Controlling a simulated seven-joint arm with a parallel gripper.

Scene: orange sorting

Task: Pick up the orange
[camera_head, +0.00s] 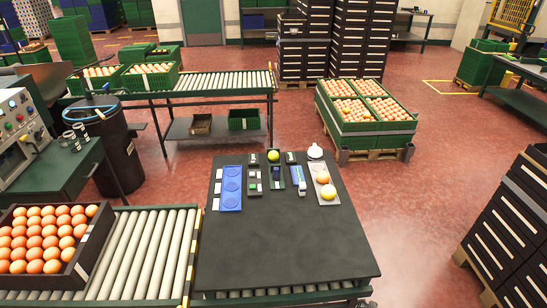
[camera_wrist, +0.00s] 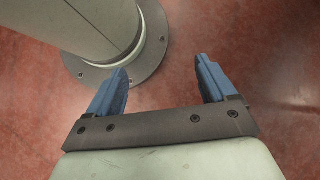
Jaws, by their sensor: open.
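My gripper (camera_wrist: 163,82) shows only in the wrist view, with its two blue fingers spread apart and nothing between them. Below it are red floor and a pale round column on a flanged base. In the head view, a pale tray (camera_head: 313,168) at the back right of the black table (camera_head: 285,250) holds an orange-toned round fruit (camera_head: 323,177) and a yellower one (camera_head: 328,193). I cannot tell for sure which is the orange. Many orange round fruits (camera_head: 35,240) also fill a dark crate (camera_head: 88,245) at the lower left. My gripper is apart from all of these.
A blue tray (camera_head: 231,188), a yellow-green ball (camera_head: 273,155), a blue-and-white item (camera_head: 298,180) and a white item (camera_head: 314,151) sit along the table's back. The table's front is bare. A roller conveyor (camera_head: 145,250) adjoins its left side.

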